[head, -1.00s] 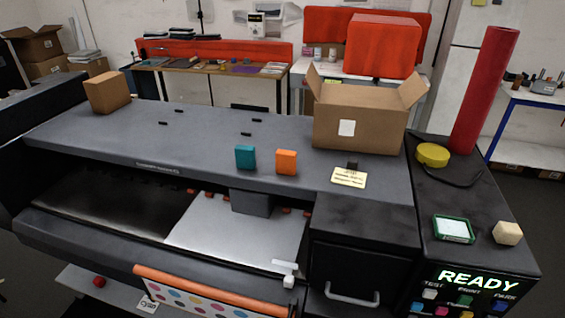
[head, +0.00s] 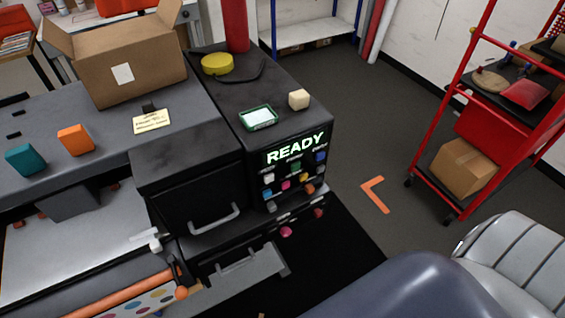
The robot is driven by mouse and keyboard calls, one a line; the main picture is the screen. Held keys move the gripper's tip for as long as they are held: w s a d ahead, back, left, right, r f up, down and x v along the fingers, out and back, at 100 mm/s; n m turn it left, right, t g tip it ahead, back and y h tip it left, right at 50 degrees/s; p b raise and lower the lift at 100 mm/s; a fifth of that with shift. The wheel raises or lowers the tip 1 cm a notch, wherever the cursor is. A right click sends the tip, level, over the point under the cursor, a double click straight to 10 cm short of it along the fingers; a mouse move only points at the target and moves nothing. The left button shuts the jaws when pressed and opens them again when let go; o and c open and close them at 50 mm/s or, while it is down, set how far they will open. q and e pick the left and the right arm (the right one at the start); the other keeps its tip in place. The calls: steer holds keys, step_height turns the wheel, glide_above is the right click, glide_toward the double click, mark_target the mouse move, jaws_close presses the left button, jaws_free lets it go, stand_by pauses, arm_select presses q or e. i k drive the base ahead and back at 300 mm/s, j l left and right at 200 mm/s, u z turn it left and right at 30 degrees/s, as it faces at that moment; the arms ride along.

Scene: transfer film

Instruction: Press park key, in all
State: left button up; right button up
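The printer's control panel (head: 294,165) is on the front of the black cabinet at centre and shows a lit READY. Below the word are several small coloured keys with tiny labels. The blue key (head: 320,157) at the upper right of the panel sits under a label too small to read clearly now; in the earlier view that label looks like PARK. A white key (head: 269,178) and a green key (head: 295,166) are in the same row. Neither of my grippers is in view, and nothing covers the panel.
A cream block (head: 299,99), a green-framed device (head: 258,118) and a yellow disc (head: 217,64) lie on the cabinet top. An open carton (head: 125,75) stands left on the printer. A red cart (head: 480,140) stands right. Open floor (head: 350,145) lies between.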

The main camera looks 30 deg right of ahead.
mark_target(320, 155)
steer(key=z, duration=1.25)
